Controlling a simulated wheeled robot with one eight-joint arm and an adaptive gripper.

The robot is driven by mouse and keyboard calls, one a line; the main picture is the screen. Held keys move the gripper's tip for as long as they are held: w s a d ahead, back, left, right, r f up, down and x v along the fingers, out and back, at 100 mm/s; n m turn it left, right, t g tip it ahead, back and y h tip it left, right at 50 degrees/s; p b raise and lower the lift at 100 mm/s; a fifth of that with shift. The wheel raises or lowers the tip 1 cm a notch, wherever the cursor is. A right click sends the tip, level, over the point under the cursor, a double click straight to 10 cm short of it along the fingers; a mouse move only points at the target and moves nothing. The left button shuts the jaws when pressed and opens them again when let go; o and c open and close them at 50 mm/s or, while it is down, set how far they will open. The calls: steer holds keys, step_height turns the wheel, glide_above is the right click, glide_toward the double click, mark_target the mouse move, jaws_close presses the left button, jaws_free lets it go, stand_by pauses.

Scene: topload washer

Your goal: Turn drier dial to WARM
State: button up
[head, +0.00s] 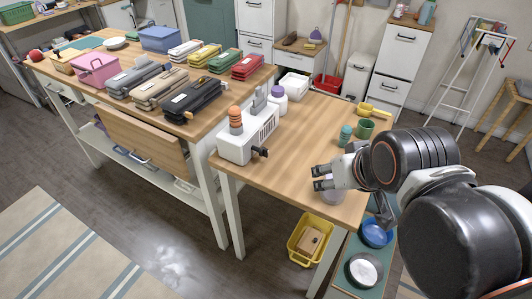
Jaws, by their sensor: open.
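A white box-shaped appliance (232,152) stands at the left edge of the small wooden table. It has an orange ribbed cylinder and a grey upright part on top, and a slotted side. A small black knob-like part (261,152) sticks out of its lower front; it may be the dial. No WARM marking or dial setting can be read. My gripper (316,178) is open over the table, to the right of the appliance and apart from it. Its fingers point left, with nothing visible between them.
A white-and-purple jar (279,102) stands behind the appliance. Green cups (365,129) and a yellow scoop (374,110) are behind my gripper. A long workbench (215,116) with several tool cases is at left. The tabletop between appliance and gripper is clear.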

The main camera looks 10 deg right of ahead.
steer(key=shift+r, duration=0.1)
steer(key=shift+c, duration=0.6)
steer(key=n+g+y+p, duration=0.2)
steer(key=n+p, duration=0.5)
steer(key=n, duration=0.4)
glide_above(265, 150)
steer(key=s+d, duration=0.2)
steer(key=s, duration=0.3)
step_height(265, 150, down, 2)
steer(key=b+x, duration=0.1)
steer(key=x, duration=0.3)
steer(key=b+x, duration=0.2)
steer(key=x, duration=0.3)
steer(key=b+x, duration=0.2)
steer(key=x, duration=0.2)
steer(key=shift+s+f, duration=0.25)
steer(key=shift+f, duration=0.25)
steer(key=c, duration=1.1)
